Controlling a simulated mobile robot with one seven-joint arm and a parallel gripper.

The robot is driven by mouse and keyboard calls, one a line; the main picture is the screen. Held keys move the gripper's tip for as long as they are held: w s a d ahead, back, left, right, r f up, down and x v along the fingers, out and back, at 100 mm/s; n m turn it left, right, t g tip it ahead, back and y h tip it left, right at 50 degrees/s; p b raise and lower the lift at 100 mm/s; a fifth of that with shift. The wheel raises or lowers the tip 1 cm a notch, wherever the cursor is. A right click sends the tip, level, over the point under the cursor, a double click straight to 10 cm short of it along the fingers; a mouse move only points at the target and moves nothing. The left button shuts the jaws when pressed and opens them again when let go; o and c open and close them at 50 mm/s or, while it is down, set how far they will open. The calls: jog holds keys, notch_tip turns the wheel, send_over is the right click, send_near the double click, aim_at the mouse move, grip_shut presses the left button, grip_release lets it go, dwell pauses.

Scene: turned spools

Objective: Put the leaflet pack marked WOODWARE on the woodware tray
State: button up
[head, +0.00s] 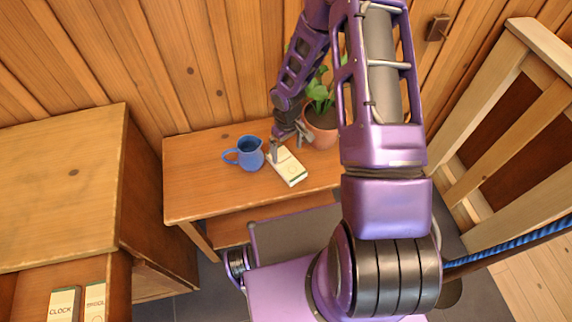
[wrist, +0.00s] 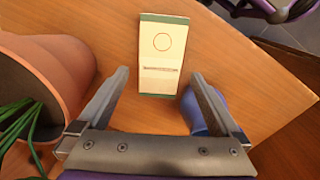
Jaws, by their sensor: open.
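A cream leaflet pack (head: 288,168) with a green end band and a ring mark lies flat on the small wooden table (head: 195,190). Its name is not readable in either view. My gripper (head: 285,148) is at the pack's far end in the head view. In the wrist view my gripper (wrist: 158,78) is open, and the pack (wrist: 160,60) lies ahead, in line with the gap between the fingers. Nothing is held. Two more packs, one reading CLOCK (head: 62,304) and one with partly legible lettering (head: 94,301), lie at the lower left. I cannot identify a woodware tray.
A blue jug (head: 246,153) stands left of the pack; in the wrist view it is close by the right finger. A potted plant (head: 321,124) stands to the right. A wooden cabinet (head: 60,180) is at left, a slatted wooden frame (head: 490,130) at right.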

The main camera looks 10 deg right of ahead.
aim_at(286, 162)
notch_tip(286, 162, down, 6)
jog(key=shift+w+a+f, duration=0.1)
jog(key=shift+w+f, duration=0.05)
jog(key=shift+f, duration=0.1)
jog(key=c, duration=1.4)
jog(key=shift+r, duration=0.15)
